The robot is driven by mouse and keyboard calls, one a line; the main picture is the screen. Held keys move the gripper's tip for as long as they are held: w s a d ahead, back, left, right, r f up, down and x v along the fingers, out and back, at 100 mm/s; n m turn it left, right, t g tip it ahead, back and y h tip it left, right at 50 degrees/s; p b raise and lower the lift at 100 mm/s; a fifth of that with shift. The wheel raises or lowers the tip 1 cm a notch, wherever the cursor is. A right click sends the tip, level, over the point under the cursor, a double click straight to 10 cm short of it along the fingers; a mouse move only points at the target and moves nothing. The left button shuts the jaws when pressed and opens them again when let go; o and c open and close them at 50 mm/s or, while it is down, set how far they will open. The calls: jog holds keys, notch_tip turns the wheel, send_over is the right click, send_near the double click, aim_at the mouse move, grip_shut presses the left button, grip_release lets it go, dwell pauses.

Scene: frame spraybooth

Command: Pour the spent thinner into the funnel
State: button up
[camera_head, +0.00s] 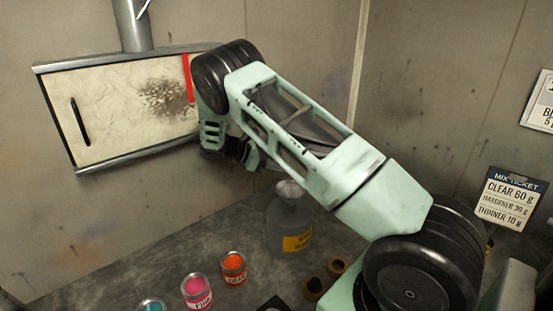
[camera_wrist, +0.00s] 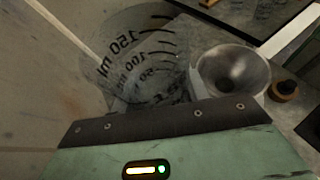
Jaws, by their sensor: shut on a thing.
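My gripper (camera_head: 246,153) is in the air, just above and to the left of the funnel in the head view. It is shut on a clear graduated cup with black ml marks, which shows in the wrist view (camera_wrist: 135,60). I cannot make out the cup or its tilt in the head view, and any thinner inside it is not clear. The grey funnel (camera_head: 290,190) sits in the neck of a grey can (camera_head: 288,222) with a yellow label. In the wrist view the funnel (camera_wrist: 232,75) opens just right of the cup.
Orange (camera_head: 234,268), pink (camera_head: 196,291) and teal (camera_head: 151,305) tins stand on the grey bench in front. A framed panel (camera_head: 120,105) with a handle is on the wall behind my gripper. A mix ticket (camera_head: 510,198) stands at right.

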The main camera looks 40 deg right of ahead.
jog(key=shift+r, duration=0.1)
jog(key=shift+r+p, duration=1.35)
jog(key=shift+r, duration=0.6)
jog(key=shift+f, duration=0.1)
